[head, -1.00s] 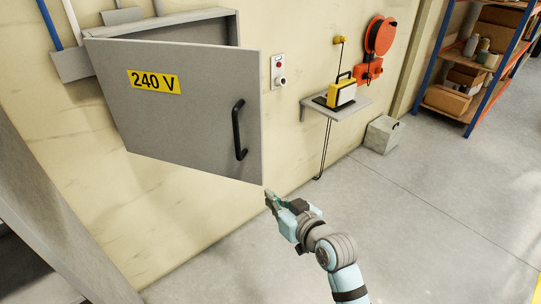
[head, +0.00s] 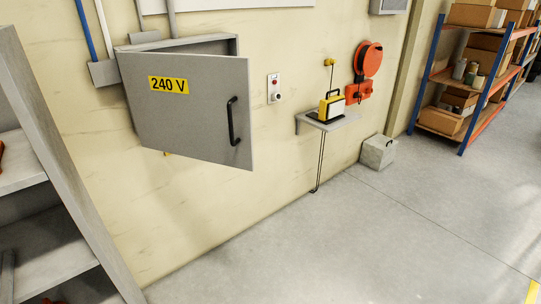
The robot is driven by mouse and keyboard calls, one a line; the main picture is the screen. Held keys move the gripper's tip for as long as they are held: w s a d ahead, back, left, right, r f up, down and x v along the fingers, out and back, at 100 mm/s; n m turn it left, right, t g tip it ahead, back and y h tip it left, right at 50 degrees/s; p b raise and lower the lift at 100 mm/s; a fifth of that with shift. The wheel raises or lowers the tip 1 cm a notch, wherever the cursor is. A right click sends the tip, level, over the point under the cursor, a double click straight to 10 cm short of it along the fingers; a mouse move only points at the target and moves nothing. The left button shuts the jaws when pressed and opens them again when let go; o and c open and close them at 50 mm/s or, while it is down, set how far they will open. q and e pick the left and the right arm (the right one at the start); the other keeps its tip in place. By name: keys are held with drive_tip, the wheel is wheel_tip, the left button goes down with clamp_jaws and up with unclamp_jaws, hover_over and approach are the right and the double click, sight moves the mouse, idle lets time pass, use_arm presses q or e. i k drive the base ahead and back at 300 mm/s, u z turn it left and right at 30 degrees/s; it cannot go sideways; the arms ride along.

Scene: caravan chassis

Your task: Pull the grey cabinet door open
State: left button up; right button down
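The grey cabinet door (head: 192,115) hangs on the wall cabinet (head: 180,45) at the upper left of the head view. It stands ajar, swung out from the cabinet, with its free edge at the right. It carries a yellow "240 V" label (head: 169,85). Its black handle (head: 233,121) is near the free edge and nothing touches it. The inside of the cabinet is mostly hidden behind the door. Neither of my grippers shows in the head view now.
A grey shelf unit (head: 62,150) stands close at the left. Right of the door are a wall switch box (head: 274,88), a small wall shelf (head: 325,122) with a yellow device (head: 331,105), and a grey block (head: 379,151). The floor (head: 350,240) in front is clear.

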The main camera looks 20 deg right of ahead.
sight(196, 107)
drive_tip(key=z, duration=0.3)
drive_tip(key=i, duration=1.3)
drive_tip(key=u, duration=0.4)
